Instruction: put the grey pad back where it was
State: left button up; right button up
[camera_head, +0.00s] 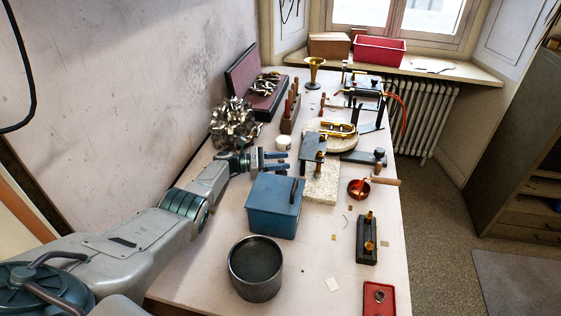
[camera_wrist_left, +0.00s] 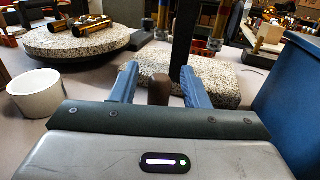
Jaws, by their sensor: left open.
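A thick, speckled grey rectangular slab (camera_head: 321,187) lies mid-table, and a speckled round disc (camera_head: 313,127) with brass parts on it lies behind. I cannot tell for sure which is the grey pad. A dark stand partly covers the slab. My left gripper (camera_head: 284,161) is open, left of the slab and behind the blue box. In the left wrist view, a brown rounded piece (camera_wrist_left: 159,90) shows between the open fingers, in front of the slab (camera_wrist_left: 215,82); I cannot tell whether they touch it. The disc (camera_wrist_left: 75,40) is beyond at left. My right gripper is not in view.
The blue box (camera_head: 273,208) stands close in front of my left gripper, with a dark round pot (camera_head: 256,270) nearer. A white cup (camera_head: 283,143) is just behind the gripper. A copper pan (camera_head: 358,188) and black block (camera_head: 366,242) are right. The front middle is mostly free.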

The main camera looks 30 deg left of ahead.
pick_arm(q)
jog(key=v, duration=1.2)
jog(key=shift+w, duration=0.1)
